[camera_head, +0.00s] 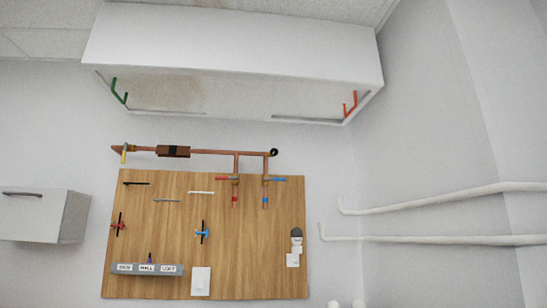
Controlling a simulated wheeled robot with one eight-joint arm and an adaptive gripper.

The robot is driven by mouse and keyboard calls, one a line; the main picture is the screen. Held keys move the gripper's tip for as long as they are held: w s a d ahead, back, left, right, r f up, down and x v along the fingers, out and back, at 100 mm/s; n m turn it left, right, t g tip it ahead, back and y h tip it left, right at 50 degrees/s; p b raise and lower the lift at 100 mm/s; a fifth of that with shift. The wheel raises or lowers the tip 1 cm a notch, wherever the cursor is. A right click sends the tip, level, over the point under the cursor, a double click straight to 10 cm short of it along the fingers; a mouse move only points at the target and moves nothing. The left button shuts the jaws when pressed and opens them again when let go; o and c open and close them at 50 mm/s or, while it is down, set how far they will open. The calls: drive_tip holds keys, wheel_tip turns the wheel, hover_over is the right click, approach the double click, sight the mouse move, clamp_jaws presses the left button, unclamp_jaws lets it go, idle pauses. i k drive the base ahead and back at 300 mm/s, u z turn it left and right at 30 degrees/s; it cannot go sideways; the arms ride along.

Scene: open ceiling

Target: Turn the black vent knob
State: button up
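A small round black knob (274,152) sits at the right end of the copper pipe (215,152), above the wooden board (255,265). It looks like the vent knob, though it is too small to read its turned position. Nothing is touching it. My gripper is not in view.
The board carries red and blue lever handles (278,180), a grey switch box (147,269) and a dark-topped white fitting (297,238). A white cabinet (235,50) overhangs above. White pipes (450,239) run along the right.

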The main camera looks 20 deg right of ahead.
sight(275, 152)
drive_tip(key=z, duration=2.1)
drive_tip(key=k, duration=1.4)
drive_tip(key=u, duration=1.05)
drive_tip(key=i, duration=1)
